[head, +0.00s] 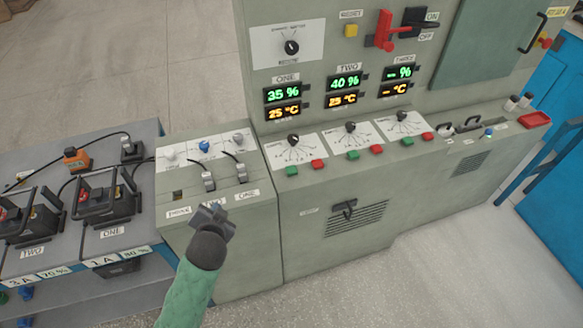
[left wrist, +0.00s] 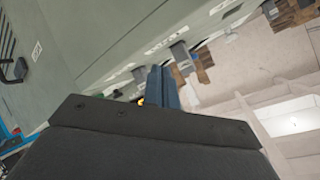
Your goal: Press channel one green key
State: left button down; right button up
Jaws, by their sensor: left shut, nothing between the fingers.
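The channel one green key (head: 292,171) is on the sloped ledge of the grey-green cabinet, below the dial plate marked ONE. A red key (head: 318,164) sits just to its right. My left gripper (head: 210,212) is shut and empty, in front of the lower plug console, to the left of and below the green key and apart from it. Its shut fingers also show in the left wrist view (left wrist: 164,88). I cannot make out the green key for sure in the left wrist view. My right gripper is not in view.
The channel one display (head: 283,102) reads 35 % and 25 °C. The plug console (head: 170,205) carries cables and plugs. Batteries (head: 106,200) stand on a shelf at the left. A red lever (head: 384,32) is on the upper panel. The floor in front is clear.

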pick_arm(q)
jog(key=w+d+r+m+t+h, duration=0.1)
jog(key=w+d+r+m+t, duration=0.25)
jog(key=r, duration=0.45)
jog(key=w+d+r+m+t+h, duration=0.1)
jog(key=w+d+r+m+t, duration=0.1)
jog(key=w+r+m+t, duration=0.45)
jog(key=d+r+m+g+h, duration=0.4)
jog(key=d+r+m+h, duration=0.6)
jog(key=d+m+h, duration=0.45)
jog(key=d+f+m+g+h, duration=0.1)
jog(key=d+f+m+g, duration=0.15)
jog(key=m+g, duration=0.55)
jog(key=d+f+m+g+h, duration=0.2)
jog(key=d+m+g, duration=0.2)
jog(key=m, duration=0.8)
jog(key=w+a+f+m+g+y, duration=0.2)
jog(key=w+a+f+m+y, duration=0.4)
jog(key=f+y, duration=0.3)
jog(key=shift+w+a+f+m, duration=0.35)
jog(key=shift+w+a+f, duration=0.1)
jog(key=shift+w+f, duration=0.15)
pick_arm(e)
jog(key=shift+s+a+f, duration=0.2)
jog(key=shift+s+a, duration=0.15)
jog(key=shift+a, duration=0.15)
